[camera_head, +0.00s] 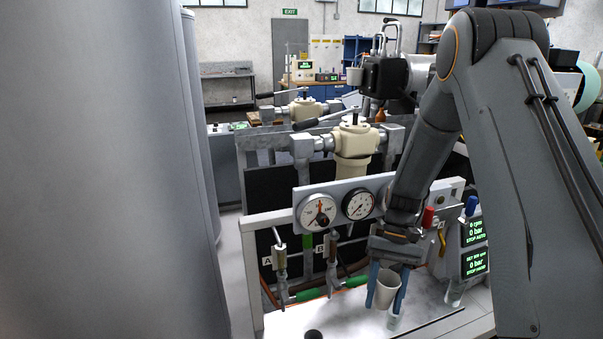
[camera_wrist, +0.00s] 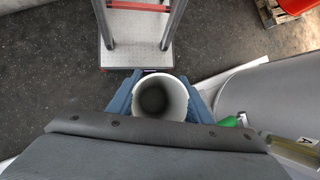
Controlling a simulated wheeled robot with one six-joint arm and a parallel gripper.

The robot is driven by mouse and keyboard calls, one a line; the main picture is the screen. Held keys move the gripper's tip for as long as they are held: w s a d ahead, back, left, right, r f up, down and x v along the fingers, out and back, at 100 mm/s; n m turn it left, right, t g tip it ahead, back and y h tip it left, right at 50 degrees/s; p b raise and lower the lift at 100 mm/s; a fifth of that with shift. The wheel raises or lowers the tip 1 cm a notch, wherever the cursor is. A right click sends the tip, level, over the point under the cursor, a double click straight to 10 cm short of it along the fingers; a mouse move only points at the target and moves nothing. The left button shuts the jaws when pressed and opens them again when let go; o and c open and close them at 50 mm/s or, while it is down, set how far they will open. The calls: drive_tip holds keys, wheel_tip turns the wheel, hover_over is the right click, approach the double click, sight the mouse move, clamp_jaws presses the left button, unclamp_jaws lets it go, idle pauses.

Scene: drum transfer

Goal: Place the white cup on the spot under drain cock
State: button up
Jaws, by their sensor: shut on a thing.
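The white cup (camera_head: 387,289) is held between the blue fingers of my gripper (camera_head: 386,287), upright or nearly so, above the pale bench top (camera_head: 352,318). In the wrist view I look down into the open cup (camera_wrist: 160,96), with a blue finger on each side of it. Two drain cocks stand to the left of the cup in the head view: one by label A (camera_head: 280,262) and one by label B (camera_head: 333,264). A green handle (camera_head: 310,295) is low between them. A dark round thing (camera_head: 313,334) shows at the bottom edge; I cannot tell if it marks the spot.
A panel with two gauges (camera_head: 340,206) stands behind the cocks. Green displays (camera_head: 475,248) stand at right. A large grey drum (camera_head: 95,170) fills the left. A step ladder (camera_wrist: 135,50) stands on the floor in the wrist view.

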drive_tip(key=w+a+r+n+p, duration=0.1)
drive_tip(key=w+a+r+p, duration=0.1)
drive_tip(key=w+r, duration=0.5)
drive_tip(key=d+f+b, duration=0.3)
drive_tip(key=d+b, duration=0.2)
drive_tip(key=d, duration=0.2)
drive_tip(key=shift+s+h, duration=0.25)
drive_tip(key=shift+h, duration=0.15)
